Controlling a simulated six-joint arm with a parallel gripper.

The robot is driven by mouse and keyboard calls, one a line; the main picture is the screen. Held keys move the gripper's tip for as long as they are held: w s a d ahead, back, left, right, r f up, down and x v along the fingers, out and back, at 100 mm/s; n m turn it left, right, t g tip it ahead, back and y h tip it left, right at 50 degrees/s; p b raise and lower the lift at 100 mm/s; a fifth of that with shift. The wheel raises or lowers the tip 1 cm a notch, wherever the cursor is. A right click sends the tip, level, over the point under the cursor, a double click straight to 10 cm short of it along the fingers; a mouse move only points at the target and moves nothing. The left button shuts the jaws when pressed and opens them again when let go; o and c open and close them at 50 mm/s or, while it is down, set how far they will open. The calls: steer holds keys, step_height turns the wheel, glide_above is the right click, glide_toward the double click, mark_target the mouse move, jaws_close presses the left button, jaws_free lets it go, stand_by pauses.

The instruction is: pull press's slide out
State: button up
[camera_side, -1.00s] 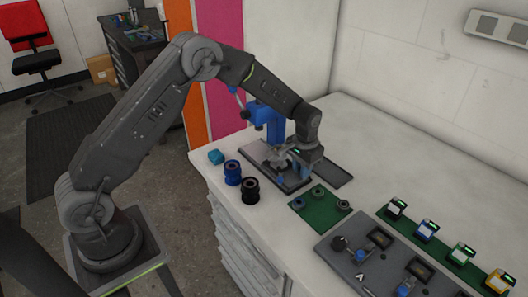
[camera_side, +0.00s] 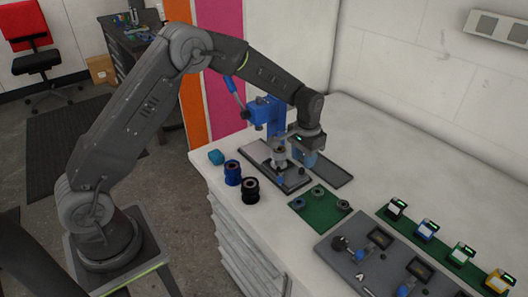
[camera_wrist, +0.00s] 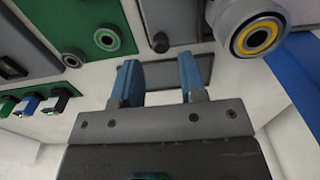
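The blue press (camera_side: 268,112) stands at the back of the white bench, and its column edge shows at right in the wrist view (camera_wrist: 294,72). Its grey slide (camera_wrist: 221,14) extends from the press base and carries a metal cup with a yellow inner ring (camera_wrist: 256,36). The cup also shows under the press in the side view (camera_side: 279,157). A small dark knob (camera_wrist: 160,42) is near the slide's outer end. My gripper (camera_side: 309,160) is right of the slide, above the bench. Its blue fingers (camera_wrist: 158,76) are apart, with nothing between them.
A dark flat plate (camera_side: 328,170) lies right of the press. A green mat (camera_side: 318,212) with rings is in front. Blue and black cups (camera_side: 232,173) stand near the left bench edge. A grey panel with several small displays fills the front right.

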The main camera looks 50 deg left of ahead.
steer(key=shift+r, duration=1.7)
steer(key=s+r+t, duration=0.3)
steer(key=s+r, duration=1.1)
steer(key=r, duration=0.2)
steer(key=s+d+r+t, duration=0.1)
steer(key=s+t, duration=0.1)
steer(key=s, duration=1.5)
steer(key=shift+t, duration=0.3)
